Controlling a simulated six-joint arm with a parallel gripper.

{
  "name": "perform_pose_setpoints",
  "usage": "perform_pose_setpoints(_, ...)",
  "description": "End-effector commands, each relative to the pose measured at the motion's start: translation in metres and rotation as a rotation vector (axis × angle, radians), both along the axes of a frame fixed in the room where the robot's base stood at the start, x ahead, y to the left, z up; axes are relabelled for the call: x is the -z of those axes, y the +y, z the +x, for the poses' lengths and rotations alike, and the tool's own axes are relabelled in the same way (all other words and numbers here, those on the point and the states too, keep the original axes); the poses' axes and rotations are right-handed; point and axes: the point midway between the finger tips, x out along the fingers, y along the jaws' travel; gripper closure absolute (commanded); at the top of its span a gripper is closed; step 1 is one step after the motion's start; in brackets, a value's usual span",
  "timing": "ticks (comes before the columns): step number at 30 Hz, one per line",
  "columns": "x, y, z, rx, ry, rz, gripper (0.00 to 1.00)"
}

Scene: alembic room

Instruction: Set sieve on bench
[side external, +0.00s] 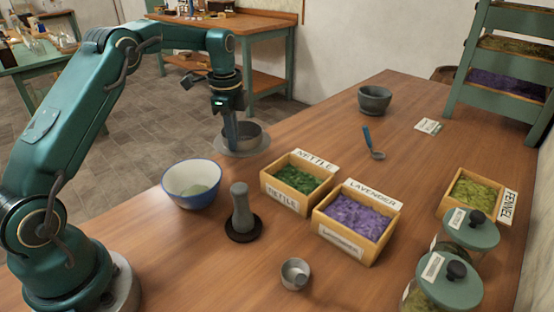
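A round grey metal vessel with a wide pale rim or plate at its base, which I take to be the sieve (252,137), shows near the bench's far left edge. My gripper (231,143) points straight down at its left side. The fingers look closed together on its wall, though the contact is small in view. The sieve is level and overlaps the edge of the wooden bench (330,122). I cannot tell how high it is above the bench top. The fingertips are partly lost against the sieve.
A blue-rimmed white bowl (191,190), a grey pestle (241,212) on a dark base and the nettle box (298,197) stand near. The lavender box (356,250), small metal cup (295,281), blue-handled spoon (368,140) and mortar (374,106) are farther right.

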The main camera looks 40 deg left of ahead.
Motion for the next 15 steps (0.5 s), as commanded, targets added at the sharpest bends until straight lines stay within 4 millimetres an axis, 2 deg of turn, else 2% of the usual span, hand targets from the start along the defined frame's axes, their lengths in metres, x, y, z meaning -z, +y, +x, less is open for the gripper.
perform_pose_setpoints(2,0.004,-0.002,0.002,0.0,0.0,0.0,1.0)
perform_pose_setpoints(9,0.036,-0.002,0.001,-0.003,0.003,0.001,1.0)
perform_pose_setpoints(15,0.041,-0.001,0.002,-0.003,-0.002,0.002,1.0)
